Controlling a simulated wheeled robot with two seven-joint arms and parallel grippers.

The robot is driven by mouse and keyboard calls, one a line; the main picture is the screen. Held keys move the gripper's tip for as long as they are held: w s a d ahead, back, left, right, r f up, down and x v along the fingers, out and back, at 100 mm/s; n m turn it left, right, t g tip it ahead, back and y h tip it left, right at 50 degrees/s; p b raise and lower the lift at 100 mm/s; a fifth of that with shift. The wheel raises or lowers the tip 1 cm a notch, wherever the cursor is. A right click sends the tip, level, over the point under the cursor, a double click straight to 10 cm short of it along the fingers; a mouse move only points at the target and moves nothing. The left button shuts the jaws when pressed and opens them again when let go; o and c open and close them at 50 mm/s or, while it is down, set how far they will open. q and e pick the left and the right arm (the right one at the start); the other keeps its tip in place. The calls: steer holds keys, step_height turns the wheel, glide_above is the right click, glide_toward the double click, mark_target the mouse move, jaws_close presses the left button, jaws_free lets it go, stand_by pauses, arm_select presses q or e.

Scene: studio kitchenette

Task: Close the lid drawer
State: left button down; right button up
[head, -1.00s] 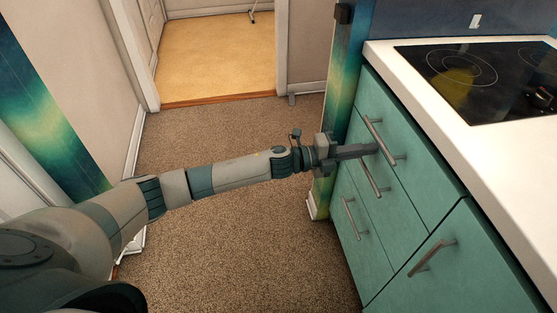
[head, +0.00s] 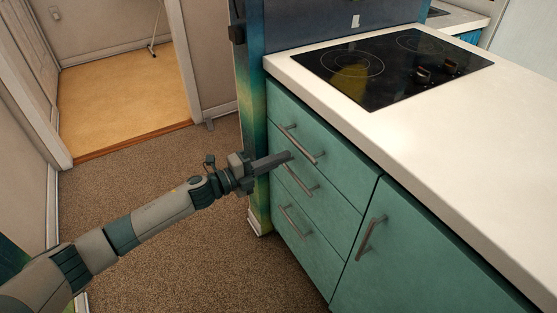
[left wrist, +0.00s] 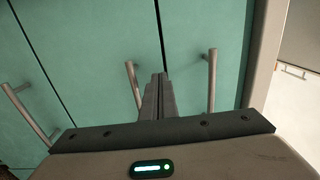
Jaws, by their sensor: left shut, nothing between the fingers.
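A stack of three teal drawers is under the counter: the top drawer (head: 343,172), the middle drawer (head: 328,212) and the bottom drawer (head: 315,252). All their fronts look flush with the cabinet. I cannot tell which is the lid drawer. My left gripper (head: 286,157) is shut and empty, its fingers pointing at the drawer fronts between the top handle (head: 310,151) and the middle handle (head: 300,181). In the left wrist view the shut fingers (left wrist: 158,85) lie between two bar handles; whether they touch a front is unclear. My right gripper is out of view.
A white countertop (head: 440,130) with a black cooktop (head: 390,75) is above the drawers. A teal cabinet door (head: 420,260) is to their right. Brown carpet (head: 170,250) lies clear to the left, with a doorway beyond.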

arm_select(q)
steer(key=v, duration=1.1)
steer(key=shift+a, duration=0.15)
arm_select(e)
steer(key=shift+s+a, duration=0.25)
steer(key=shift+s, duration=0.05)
arm_select(q)
steer(key=shift+s+f, duration=0.1)
steer(key=shift+s, duration=0.05)
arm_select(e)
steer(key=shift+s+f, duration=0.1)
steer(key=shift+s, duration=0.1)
